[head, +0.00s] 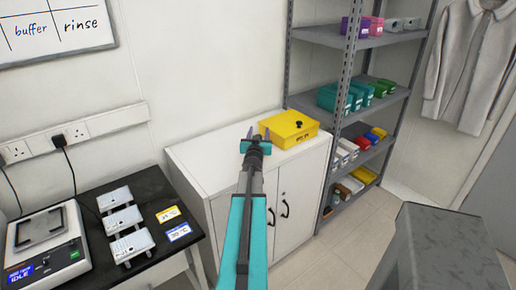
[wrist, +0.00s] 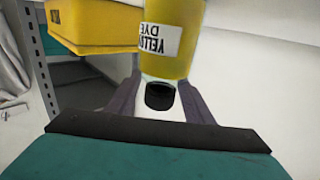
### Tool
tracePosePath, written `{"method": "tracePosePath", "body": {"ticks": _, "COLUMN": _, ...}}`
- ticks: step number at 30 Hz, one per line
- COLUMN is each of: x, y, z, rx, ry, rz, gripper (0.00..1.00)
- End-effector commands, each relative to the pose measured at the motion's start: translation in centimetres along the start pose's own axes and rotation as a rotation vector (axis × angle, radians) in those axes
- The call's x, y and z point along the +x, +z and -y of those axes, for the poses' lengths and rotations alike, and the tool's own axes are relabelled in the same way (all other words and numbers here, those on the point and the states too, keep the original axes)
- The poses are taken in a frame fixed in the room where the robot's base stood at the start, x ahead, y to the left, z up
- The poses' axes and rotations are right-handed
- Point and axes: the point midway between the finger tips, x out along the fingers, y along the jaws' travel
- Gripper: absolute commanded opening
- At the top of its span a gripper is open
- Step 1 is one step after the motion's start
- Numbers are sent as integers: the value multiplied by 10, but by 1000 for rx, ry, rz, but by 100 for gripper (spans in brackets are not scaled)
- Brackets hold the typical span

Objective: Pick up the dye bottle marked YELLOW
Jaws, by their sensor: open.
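A yellow bottle (wrist: 170,40) labelled YELLOW DYE shows in the wrist view, upside down in the picture, with its dark cap (wrist: 160,96) low in the frame. My gripper (wrist: 158,98) is open, one finger on each side of the bottle's cap end. I cannot tell whether the fingers touch it. In the head view my gripper (head: 264,140) is over the top of the white cabinet (head: 205,155). The bottle cannot be made out there, likely hidden by my gripper.
A yellow box (head: 290,128) sits on the cabinet close to my gripper's right; it also shows in the wrist view (wrist: 90,22). A grey shelf rack (head: 349,95) with coloured boxes stands to the right. A dark bench (head: 150,195) with a scale (head: 47,245) is at left.

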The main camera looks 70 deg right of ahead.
Motion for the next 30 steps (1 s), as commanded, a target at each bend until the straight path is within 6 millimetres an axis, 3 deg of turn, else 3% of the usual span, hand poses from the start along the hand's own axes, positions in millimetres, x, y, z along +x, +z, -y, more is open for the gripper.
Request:
{"method": "tracePosePath", "body": {"ticks": 18, "x": 1, "y": 0, "z": 0, "rx": 0, "ry": 0, "rz": 0, "gripper": 47}}
{"method": "tracePosePath", "body": {"ticks": 26, "x": 1, "y": 0, "z": -1, "rx": 0, "ry": 1, "rz": 0, "gripper": 3}}
{"method": "tracePosePath", "body": {"ticks": 30, "x": 1, "y": 0, "z": -1, "rx": 0, "ry": 1, "rz": -1, "gripper": 0}}
